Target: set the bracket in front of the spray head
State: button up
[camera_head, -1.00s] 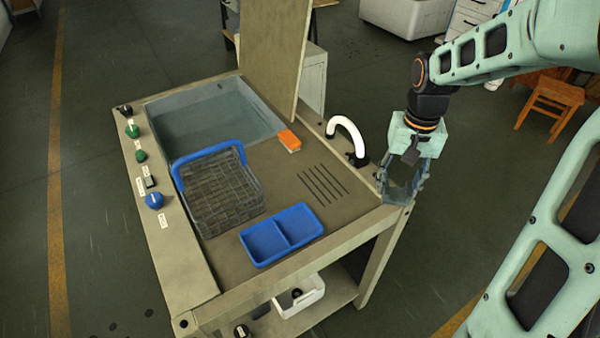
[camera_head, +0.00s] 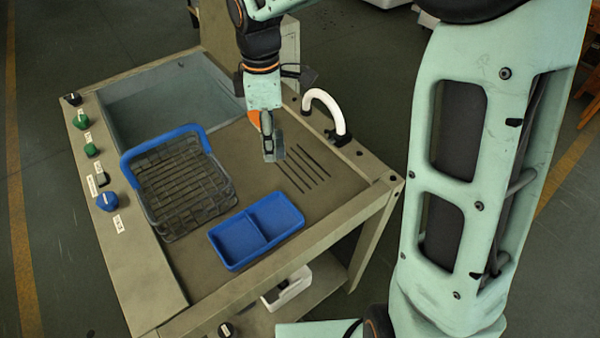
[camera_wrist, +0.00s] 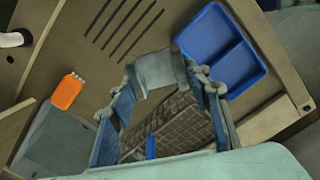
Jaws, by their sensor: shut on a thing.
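My gripper (camera_head: 270,151) is over the worktop, just left of the drain slots. In the wrist view a plain grey piece, apparently the bracket (camera_wrist: 156,70), spans between the two fingertips, and my gripper is shut on it. In the head view the bracket is hard to tell apart from the fingers. A white curved spout with a dark base, apparently the spray head (camera_head: 334,106), stands at the right rear edge of the worktop, to the right of my gripper. Part of it also shows at the left edge of the wrist view (camera_wrist: 12,39).
A blue two-part tray (camera_head: 238,266) lies at the front of the worktop (camera_head: 320,215). A blue-rimmed wire basket (camera_head: 150,150) is at left, beside the sink basin (camera_head: 135,110). The slotted area (camera_head: 302,170) is clear.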

aim_at(278, 136)
jog(key=s+a+n+b, duration=0.2)
jog(key=a+n, duration=0.4)
jog(key=w+d+f, duration=0.1)
jog(key=d, duration=0.1)
jog(key=w+d+f, duration=0.1)
jog(key=w+d, duration=0.1)
jog(key=d, duration=0.1)
jog(key=w+d+f+p, duration=0.1)
jog(key=d+f, duration=0.1)
jog(key=shift+w+d+f, duration=0.1)
jog(key=shift+w+d, duration=0.25)
jog(key=shift+w, duration=0.05)
jog(key=d+f, duration=0.1)
jog(key=w+d+f, duration=0.1)
jog(key=f, duration=0.1)
jog(key=w+d+f, duration=0.1)
jog(key=shift+w+d+f, duration=0.15)
jog(key=shift+d+f, duration=0.05)
jog(key=shift+f, duration=0.2)
jog(key=shift+w+d+f, duration=0.15)
jog(key=shift+d+f, duration=0.1)
jog(key=shift+f, duration=0.1)
jog(key=shift+w+d+f, duration=0.1)
jog(key=shift+d+f, duration=0.05)
jog(key=shift+f, duration=0.8)
jog(key=shift+w+d+f, duration=0.1)
jog(key=shift+f, duration=0.8)
jog(key=shift+s, duration=0.1)
jog(key=shift+f, duration=0.2)
jog(key=o, duration=1.6)
